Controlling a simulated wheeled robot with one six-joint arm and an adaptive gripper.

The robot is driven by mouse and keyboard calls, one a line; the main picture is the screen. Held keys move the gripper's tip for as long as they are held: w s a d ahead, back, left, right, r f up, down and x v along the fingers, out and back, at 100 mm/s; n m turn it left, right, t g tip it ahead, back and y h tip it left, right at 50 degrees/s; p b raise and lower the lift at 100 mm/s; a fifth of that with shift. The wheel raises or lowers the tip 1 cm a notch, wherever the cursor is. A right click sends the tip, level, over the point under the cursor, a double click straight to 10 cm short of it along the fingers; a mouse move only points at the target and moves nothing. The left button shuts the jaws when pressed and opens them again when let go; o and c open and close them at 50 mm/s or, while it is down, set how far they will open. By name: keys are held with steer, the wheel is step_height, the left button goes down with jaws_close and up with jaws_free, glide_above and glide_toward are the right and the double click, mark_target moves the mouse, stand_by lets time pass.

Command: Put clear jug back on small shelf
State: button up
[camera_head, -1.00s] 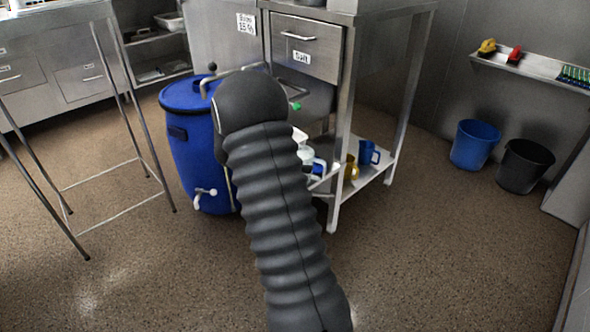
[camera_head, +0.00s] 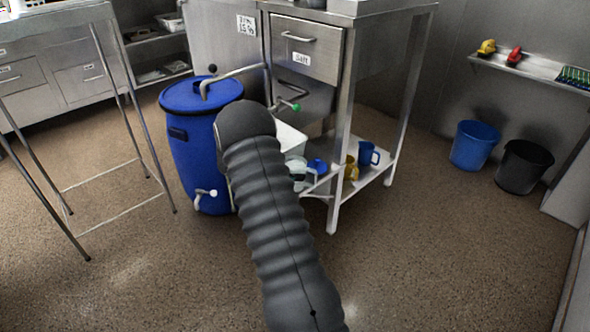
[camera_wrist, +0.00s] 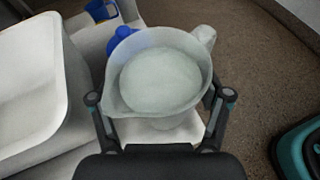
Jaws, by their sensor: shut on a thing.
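The clear jug (camera_wrist: 160,72) is between the two fingers of my gripper (camera_wrist: 160,97) in the wrist view. It looks upright, with its handle at upper right. The gripper is shut on it. The small shelf (camera_wrist: 190,132) shows as a pale surface beneath and around the jug; whether the jug touches it I cannot tell. In the head view the shelf (camera_head: 376,172) is the low level of the steel table. My arm hides the gripper there, and the jug (camera_head: 297,168) shows only in part beside the arm.
A white tub (camera_wrist: 28,85) stands left of the jug. An amber jug (camera_head: 351,168) stands on the shelf. A blue barrel (camera_head: 200,150) is left of my arm.

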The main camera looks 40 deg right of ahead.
steer(key=shift+f, duration=0.15)
steer(key=o, duration=1.7)
